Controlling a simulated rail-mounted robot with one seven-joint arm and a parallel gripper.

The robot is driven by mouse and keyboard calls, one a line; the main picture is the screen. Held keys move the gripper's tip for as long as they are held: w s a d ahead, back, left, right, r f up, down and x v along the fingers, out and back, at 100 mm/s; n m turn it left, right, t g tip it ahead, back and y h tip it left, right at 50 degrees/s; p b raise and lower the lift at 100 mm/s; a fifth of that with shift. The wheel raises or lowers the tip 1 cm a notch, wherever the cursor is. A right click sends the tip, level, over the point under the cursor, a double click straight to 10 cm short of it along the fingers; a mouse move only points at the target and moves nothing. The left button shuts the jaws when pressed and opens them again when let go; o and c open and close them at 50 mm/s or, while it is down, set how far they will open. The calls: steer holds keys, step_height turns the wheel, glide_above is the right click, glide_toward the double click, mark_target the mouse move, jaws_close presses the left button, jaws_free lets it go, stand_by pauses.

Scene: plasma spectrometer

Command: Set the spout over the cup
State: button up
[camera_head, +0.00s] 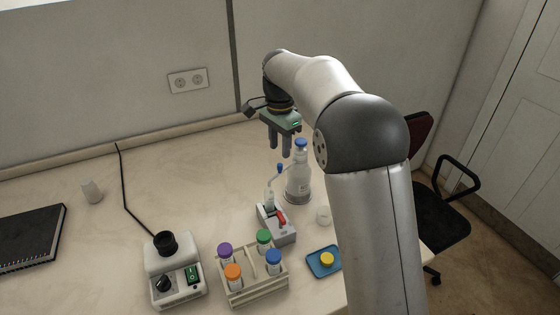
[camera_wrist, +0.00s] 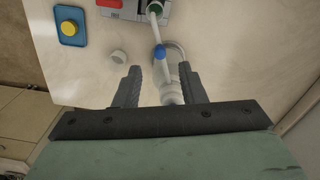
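My gripper (camera_head: 280,148) is open and empty, pointing down above the table behind the small device. In the wrist view its two fingers (camera_wrist: 160,80) stand apart, with a clear bottle (camera_wrist: 168,88) showing between and beyond them. In the head view that bottle (camera_head: 298,186) stands upright with a blue cap on top, right of the fingers. A thin tube with a blue part (camera_head: 279,169) rises from the device; a pale tube with a blue part (camera_wrist: 160,51) shows in the wrist view. The small white cup (camera_head: 323,215) stands right of the device; it also shows in the wrist view (camera_wrist: 118,57).
The grey device (camera_head: 283,235) has a red lever. In front are a rack (camera_head: 258,291) of capped vials, a blue tray (camera_head: 318,271) with a yellow-capped item, and a black-topped appliance (camera_head: 178,290). A white object (camera_head: 91,191) and black notebook (camera_head: 30,238) lie left.

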mark_target(280, 164)
step_height(280, 164, down, 6)
steer(key=shift+f+p, duration=0.1)
steer(key=shift+p, duration=0.25)
jaws_close()
